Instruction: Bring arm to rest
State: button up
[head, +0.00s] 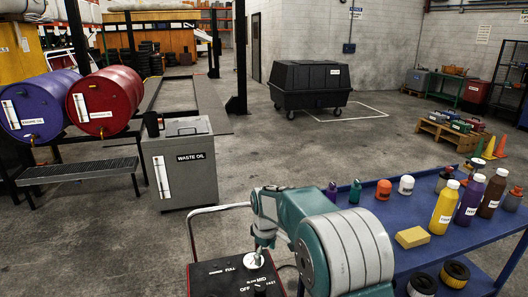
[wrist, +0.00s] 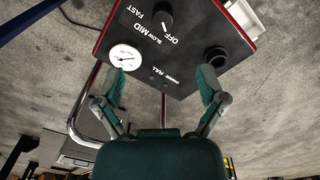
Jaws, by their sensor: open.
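My arm (head: 340,245), teal and white, reaches from the lower right of the head view toward a black control panel with a red rim (head: 215,280). My gripper (head: 262,248) points down just over the panel. In the wrist view my gripper (wrist: 163,85) has its two teal fingers spread wide, with nothing between them. A dark round fitting (wrist: 216,57) shows near the right finger. I cannot tell whether a finger touches the panel.
A blue table (head: 375,205) on the right holds several bottles, jars and a yellow sponge (head: 412,237). A grey waste oil cabinet (head: 180,168) stands left of centre, near blue and red drums (head: 105,100). A black wheeled bin (head: 310,85) stands farther back, with open floor before it.

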jog(key=s+d+r+m+t, duration=0.1)
jog(key=s+d+r+m, duration=0.2)
jog(key=s+d+r, duration=0.35)
jog(key=s+d+r+m+t, duration=0.2)
jog(key=s+d+r, duration=0.1)
jog(key=s+r, duration=0.5)
jog(key=s+d+r+m+t, duration=0.1)
jog(key=s+d+m, duration=0.2)
jog(key=s, duration=0.6)
jog(key=s+d+r+m+t, duration=0.1)
jog(key=s+d+m, duration=0.1)
jog(key=s, duration=0.7)
jog(key=shift+s+d+m, duration=0.3)
jog(key=shift+d+m, duration=0.1)
jog(key=shift+m, duration=0.3)
